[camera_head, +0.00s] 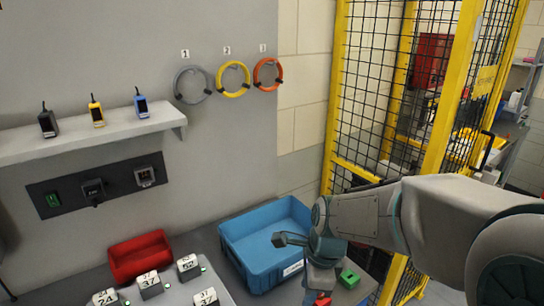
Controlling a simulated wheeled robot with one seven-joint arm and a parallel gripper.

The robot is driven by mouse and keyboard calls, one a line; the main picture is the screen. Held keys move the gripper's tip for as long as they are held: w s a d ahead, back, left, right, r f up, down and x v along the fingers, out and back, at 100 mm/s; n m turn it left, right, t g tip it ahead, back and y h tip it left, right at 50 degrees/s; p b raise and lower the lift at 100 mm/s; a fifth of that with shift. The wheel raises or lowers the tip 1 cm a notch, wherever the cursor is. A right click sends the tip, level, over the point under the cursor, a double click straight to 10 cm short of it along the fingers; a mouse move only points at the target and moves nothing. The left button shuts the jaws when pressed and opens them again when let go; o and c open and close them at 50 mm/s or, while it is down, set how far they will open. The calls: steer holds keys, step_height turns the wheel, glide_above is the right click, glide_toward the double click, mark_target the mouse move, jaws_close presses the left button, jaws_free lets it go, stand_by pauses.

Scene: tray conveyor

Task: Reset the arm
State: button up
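My arm reaches in from the right edge in the head view, bent at the elbow, with its wrist beside the front right corner of the blue bin. My gripper (321,278) hangs below the wrist, over the table's right part. Its fingertips are not clear, so I cannot tell whether it is open or holds something. A small red piece (323,299) shows just below it, and a green block (349,279) is to its right. I cannot tell whether the gripper touches either one.
The blue bin (236,243) stands left of my wrist and looks empty. A red bin (139,256) and several numbered blocks (188,266) are further left. A wall shelf (88,135) holds three handheld devices. A yellow-framed mesh fence (338,100) stands behind my arm.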

steer(key=s+d+r+n+t+h+b, duration=0.1)
steer(key=s+d+r+n+t+b, duration=0.2)
steer(key=n, duration=1.5)
steer(key=shift+s+d+r+n+h+b, duration=0.2)
steer(key=shift+s+d+n+h+b, duration=0.15)
steer(key=shift+s+d, duration=2.2)
steer(key=shift+s+a, duration=0.4)
steer(key=shift+a, duration=0.05)
